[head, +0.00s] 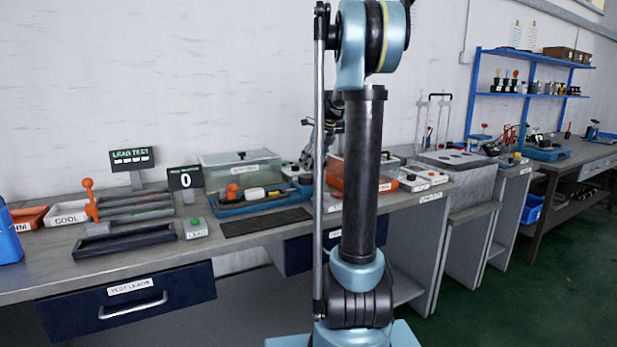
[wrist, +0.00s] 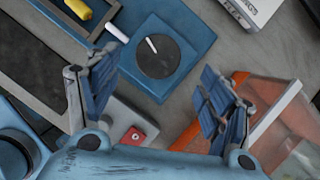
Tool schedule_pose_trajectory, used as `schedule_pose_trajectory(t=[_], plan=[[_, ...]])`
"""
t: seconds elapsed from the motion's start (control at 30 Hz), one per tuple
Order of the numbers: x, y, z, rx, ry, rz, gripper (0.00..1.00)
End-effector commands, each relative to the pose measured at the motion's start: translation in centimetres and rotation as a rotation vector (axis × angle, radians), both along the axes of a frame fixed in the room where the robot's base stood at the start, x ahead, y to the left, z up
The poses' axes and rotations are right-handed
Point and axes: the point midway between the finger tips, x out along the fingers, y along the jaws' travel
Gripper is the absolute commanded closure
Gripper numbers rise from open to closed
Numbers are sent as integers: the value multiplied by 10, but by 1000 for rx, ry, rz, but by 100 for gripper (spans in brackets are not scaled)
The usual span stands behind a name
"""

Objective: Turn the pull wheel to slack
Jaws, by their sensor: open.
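The pull wheel appears to be the dark round dial (wrist: 160,62) with a short white mark, set on a square blue base (wrist: 182,25) in the wrist view. The mark points up and slightly left; no slack label is readable. My gripper (wrist: 158,70) is open, its blue-padded fingers apart on the left and right of the dial in the picture. Nothing is between the pads that I can see, and I cannot tell the height above the dial. In the head view my arm's column hides the wheel and most of the gripper.
In the wrist view, a white rod (wrist: 116,32) and a yellow piece (wrist: 78,9) lie upper left. A red button box (wrist: 134,134) is below, and an orange-edged bin (wrist: 270,120) is right. A white labelled box (wrist: 250,10) is at the top.

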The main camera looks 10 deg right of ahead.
Motion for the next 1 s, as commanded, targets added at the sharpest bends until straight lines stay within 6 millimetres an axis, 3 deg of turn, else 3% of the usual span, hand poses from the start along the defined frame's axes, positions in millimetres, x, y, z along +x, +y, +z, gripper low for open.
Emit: schedule_pose_trajectory(t=[0.2,0.4,0.8,1.0], plan=[[10,10,-33,0,0,0,27],[15,15,-51,-1,-1,1,27],[16,17,-56,0,0,1,27],[16,17,-56,-1,-1,1,70]])
